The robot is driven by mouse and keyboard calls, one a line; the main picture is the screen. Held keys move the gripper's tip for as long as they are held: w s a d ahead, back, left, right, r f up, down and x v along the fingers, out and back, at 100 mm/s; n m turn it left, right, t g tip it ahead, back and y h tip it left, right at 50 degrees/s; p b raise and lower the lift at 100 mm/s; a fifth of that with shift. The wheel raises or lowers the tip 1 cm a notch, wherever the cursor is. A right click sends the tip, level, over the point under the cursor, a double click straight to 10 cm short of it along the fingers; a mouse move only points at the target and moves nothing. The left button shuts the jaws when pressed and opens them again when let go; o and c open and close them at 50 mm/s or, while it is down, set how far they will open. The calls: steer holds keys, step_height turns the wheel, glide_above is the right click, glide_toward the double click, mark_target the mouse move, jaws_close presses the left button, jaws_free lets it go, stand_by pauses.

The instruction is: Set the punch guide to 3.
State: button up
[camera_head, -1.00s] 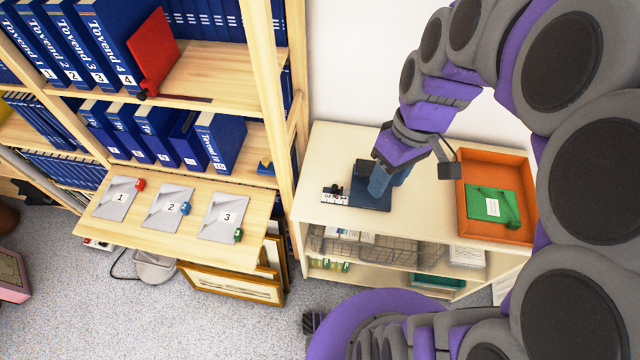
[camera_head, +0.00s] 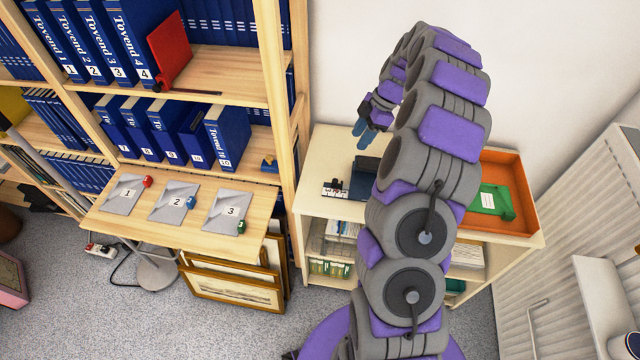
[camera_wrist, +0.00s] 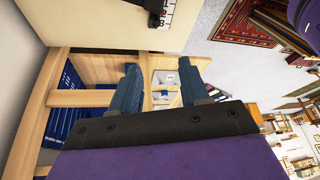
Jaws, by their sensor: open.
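The dark blue hole punch (camera_head: 364,178) sits on the cream cabinet top, partly hidden behind my arm. Its white numbered guide (camera_head: 333,190), with black parts on it, sticks out to the left. Part of the numbered guide also shows at the top edge of the wrist view (camera_wrist: 158,13); the number it is set at cannot be read. My gripper (camera_head: 364,134) is above the back of the cabinet near the wall, apart from the punch and guide. Its two blue fingers are spread and empty, as the wrist view (camera_wrist: 158,78) shows.
An orange tray (camera_head: 530,190) with a green item (camera_head: 494,200) stands right of the punch. A wooden bookshelf (camera_head: 275,100) with blue binders is on the left. Its lower board (camera_head: 150,222) holds three numbered grey sheets. The cabinet front (camera_head: 310,205) is clear.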

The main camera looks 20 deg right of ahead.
mark_target(335, 180)
steer(key=shift+n, duration=0.3)
steer(key=b+x, duration=0.1)
steer(key=x, duration=0.5)
steer(key=d+b+x, duration=0.1)
steer(key=x, duration=0.5)
steer(key=b+x, duration=0.1)
steer(key=x, duration=0.5)
steer(key=shift+w+d+f, duration=0.15)
steer(key=shift+w+f, duration=0.05)
steer(key=shift+f, duration=0.35)
steer(key=shift+c, duration=0.3)
jaws_close()
